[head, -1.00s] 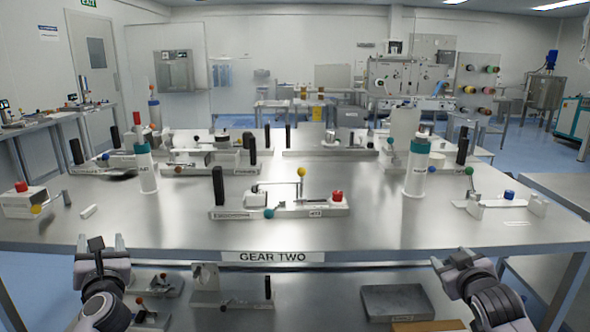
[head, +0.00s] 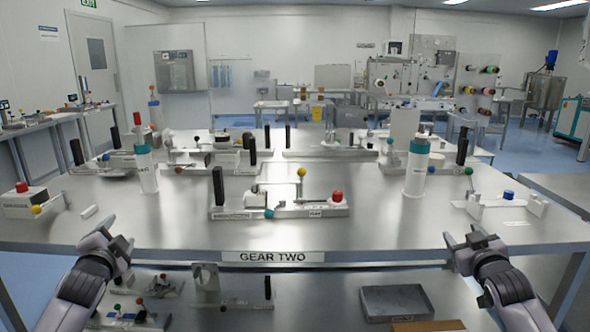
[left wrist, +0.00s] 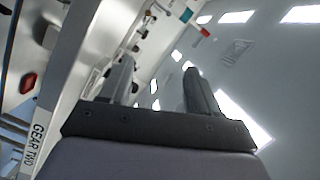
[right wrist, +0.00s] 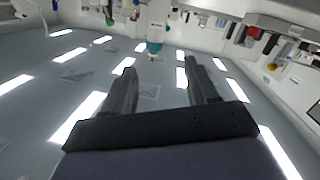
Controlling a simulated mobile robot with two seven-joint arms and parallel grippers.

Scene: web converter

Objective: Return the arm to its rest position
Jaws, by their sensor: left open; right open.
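My left gripper (head: 122,243) is in front of the table's front edge at the left in the head view. Its two fingers stand apart and empty in the left wrist view (left wrist: 160,85). My right gripper (head: 467,236) is near the table's front edge at the right. Its fingers are apart with nothing between them in the right wrist view (right wrist: 160,85). Both arms come up from the lower corners of the head view, and neither gripper holds anything.
A grey tray (head: 395,302) is on the lower shelf.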

